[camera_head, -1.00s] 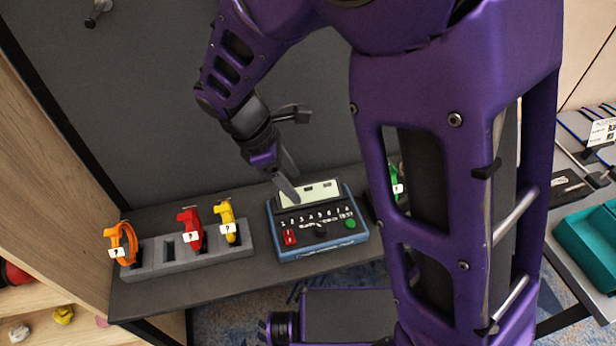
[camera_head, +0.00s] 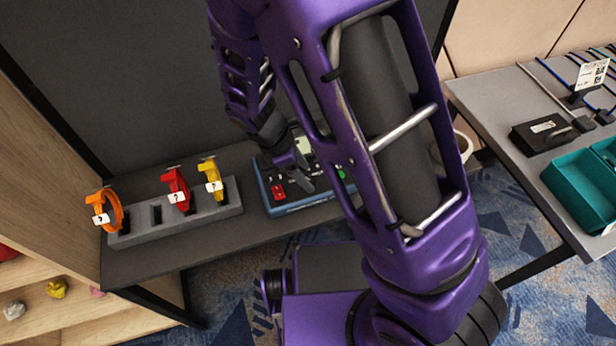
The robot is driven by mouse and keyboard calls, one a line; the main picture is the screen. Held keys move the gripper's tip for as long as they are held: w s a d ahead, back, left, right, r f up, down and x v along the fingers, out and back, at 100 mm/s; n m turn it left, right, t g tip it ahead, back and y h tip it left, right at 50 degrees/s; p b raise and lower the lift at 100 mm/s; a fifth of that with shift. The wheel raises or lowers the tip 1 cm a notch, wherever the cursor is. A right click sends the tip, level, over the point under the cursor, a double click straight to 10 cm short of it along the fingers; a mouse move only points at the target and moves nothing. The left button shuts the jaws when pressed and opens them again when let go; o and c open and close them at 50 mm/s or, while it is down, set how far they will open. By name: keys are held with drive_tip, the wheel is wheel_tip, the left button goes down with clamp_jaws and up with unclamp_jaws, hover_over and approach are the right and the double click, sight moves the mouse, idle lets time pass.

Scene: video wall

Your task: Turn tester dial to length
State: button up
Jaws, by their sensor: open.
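The blue cable tester (camera_head: 283,207) stands on the dark shelf in the middle of the view. A red button (camera_head: 278,192) shows at its left front and a small part of the green button (camera_head: 341,174) at its right. Part of its pale screen (camera_head: 303,146) shows behind my gripper. My gripper (camera_head: 298,181) points down over the tester's front middle, where the dial is hidden behind it. The jaws are apart. I cannot tell whether they touch the dial or are around it. My purple arm covers the tester's right side.
A grey holder (camera_head: 228,209) left of the tester bears orange (camera_head: 103,210), red (camera_head: 177,189) and yellow (camera_head: 211,176) coiled cables with "?" tags. One slot is empty. At right, a table holds teal bins (camera_head: 585,190) and a black box (camera_head: 541,133).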

drive_tip(key=shift+x, duration=1.25)
clamp_jaws()
